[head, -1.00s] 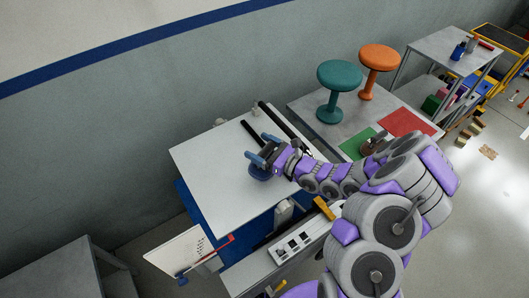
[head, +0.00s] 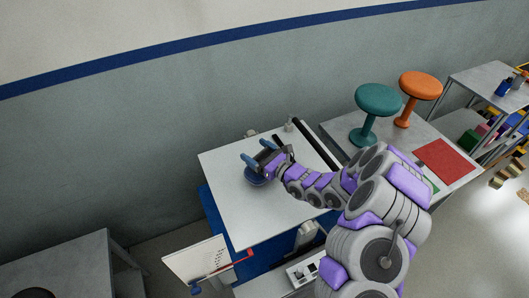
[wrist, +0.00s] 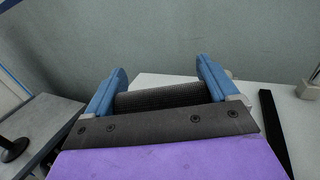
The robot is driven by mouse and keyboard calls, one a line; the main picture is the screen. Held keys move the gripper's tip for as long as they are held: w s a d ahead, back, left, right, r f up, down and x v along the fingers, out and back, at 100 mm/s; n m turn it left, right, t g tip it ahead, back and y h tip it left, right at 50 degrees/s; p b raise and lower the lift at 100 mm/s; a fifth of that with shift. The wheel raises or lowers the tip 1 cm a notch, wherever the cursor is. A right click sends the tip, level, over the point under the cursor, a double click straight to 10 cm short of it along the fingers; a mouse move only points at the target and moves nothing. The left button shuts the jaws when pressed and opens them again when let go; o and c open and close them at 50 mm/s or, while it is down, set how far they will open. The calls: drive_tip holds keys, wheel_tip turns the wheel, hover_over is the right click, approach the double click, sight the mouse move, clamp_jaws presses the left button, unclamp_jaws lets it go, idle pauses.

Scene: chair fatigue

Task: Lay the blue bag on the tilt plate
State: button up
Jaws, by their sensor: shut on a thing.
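The tilt plate (head: 250,215) is a broad pale plate. My gripper (head: 262,157), with blue fingers, is over its upper left part. It is shut on the dark blue bag (head: 256,178), which shows just below the fingers, over the plate. I cannot tell whether the bag touches the plate. In the wrist view the two blue fingers of my gripper (wrist: 161,70) stand apart with a dark mesh strip between them, and the bag is hidden. The plate (wrist: 290,125) shows behind and to the right.
A black bar (head: 316,144) runs along the plate's right edge. A grey table with teal (head: 373,105) and orange (head: 419,92) stools and a red mat (head: 445,160) stands right. A grey table (head: 65,265) is at lower left. A whiteboard (head: 198,262) stands in front.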

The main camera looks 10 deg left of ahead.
drive_tip(key=f, duration=0.1)
drive_tip(key=a+f, duration=0.1)
drive_tip(key=f, duration=0.1)
drive_tip(key=shift+a+b, duration=0.1)
drive_tip(key=shift+b, duration=0.2)
drive_tip(key=shift+d+r, duration=0.15)
drive_tip(key=shift+d, duration=0.95)
drive_tip(key=o, duration=1.7)
drive_tip(key=shift+o, duration=0.7)
drive_tip(key=shift+a, duration=0.9)
drive_tip(key=p+v, duration=0.2)
drive_tip(key=v, duration=1)
drive_tip(key=shift+d, duration=0.45)
